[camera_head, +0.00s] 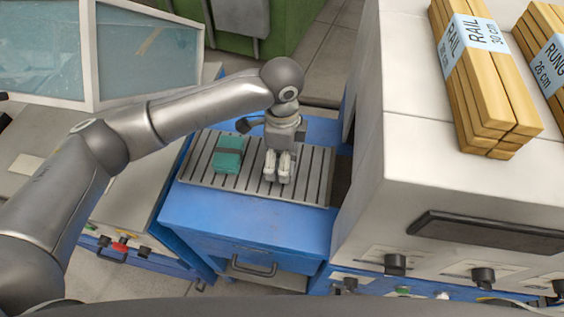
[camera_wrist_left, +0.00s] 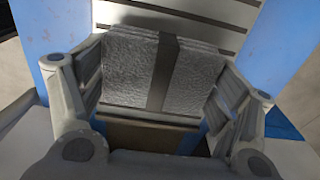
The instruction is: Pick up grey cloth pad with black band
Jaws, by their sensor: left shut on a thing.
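The grey cloth pad (camera_wrist_left: 128,72) with its black band (camera_wrist_left: 163,78) fills the space between the two fingers of my left gripper (camera_wrist_left: 160,88) in the left wrist view. The fingers press on its left and right sides, so the gripper is shut on it. In the head view my left gripper (camera_head: 278,177) points down over the slatted grey surface (camera_head: 315,183), and the pad is hidden there by the gripper. Whether the pad touches the slats or hangs just above them, I cannot tell. My right gripper is not in view.
A green pad (camera_head: 228,148) with a dark band lies on the slats just left of my gripper. The blue cabinet (camera_head: 245,220) carries the slats. A tall white machine (camera_head: 420,170) stands close on the right, with bundled wooden rails (camera_head: 480,85) on top.

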